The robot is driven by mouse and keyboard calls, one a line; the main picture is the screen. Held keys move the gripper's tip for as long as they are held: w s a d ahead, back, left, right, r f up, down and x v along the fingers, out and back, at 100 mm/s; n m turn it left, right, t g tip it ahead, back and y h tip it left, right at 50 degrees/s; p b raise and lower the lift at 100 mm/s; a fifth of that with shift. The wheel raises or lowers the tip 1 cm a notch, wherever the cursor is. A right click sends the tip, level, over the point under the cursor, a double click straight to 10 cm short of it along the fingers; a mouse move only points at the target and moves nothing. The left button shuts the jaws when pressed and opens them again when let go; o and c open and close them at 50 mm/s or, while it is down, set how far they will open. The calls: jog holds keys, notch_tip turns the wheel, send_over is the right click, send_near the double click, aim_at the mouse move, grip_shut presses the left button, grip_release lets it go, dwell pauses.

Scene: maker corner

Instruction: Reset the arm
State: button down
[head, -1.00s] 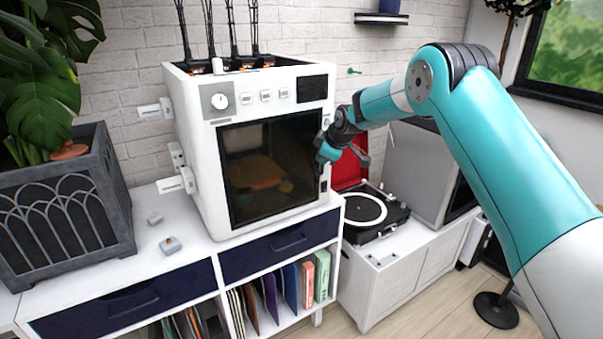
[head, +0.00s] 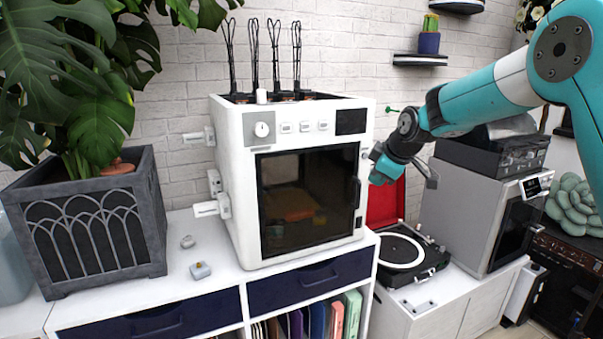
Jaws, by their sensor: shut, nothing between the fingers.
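My arm is teal and white and reaches in from the right in the head view. My gripper (head: 384,172) is at its end, beside the right front edge of a white boxy machine (head: 245,190) with a dark window door (head: 307,200). The gripper is shut and holds nothing. I cannot tell whether it touches the machine. The door is closed, with a dark handle (head: 356,192) at its right. A dim orange shape shows behind the glass.
A record player (head: 408,255) with a red lid stands right of the machine, beside a grey machine (head: 470,208). A planter (head: 90,225) stands at the left. Small grey pieces (head: 200,270) lie on the white cabinet top (head: 185,235). A wall shelf (head: 420,60) hangs above.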

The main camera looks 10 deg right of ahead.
jog(key=s+a+r+m+g+y, duration=0.15)
jog(key=s+a, duration=0.35)
jog(key=s, duration=0.5)
jog(key=s+a+r+m+g, duration=0.1)
jog(key=s+a+g, duration=0.1)
jog(key=s+a, duration=0.55)
jog(key=s+a+f+m+g, duration=0.1)
jog(key=s+f+m+g, duration=0.1)
jog(key=s, duration=2.2)
jog(key=shift+s+a+f+g+y, duration=0.15)
jog(key=shift+s+f+g+y, duration=0.15)
jog(key=shift+g, duration=0.45)
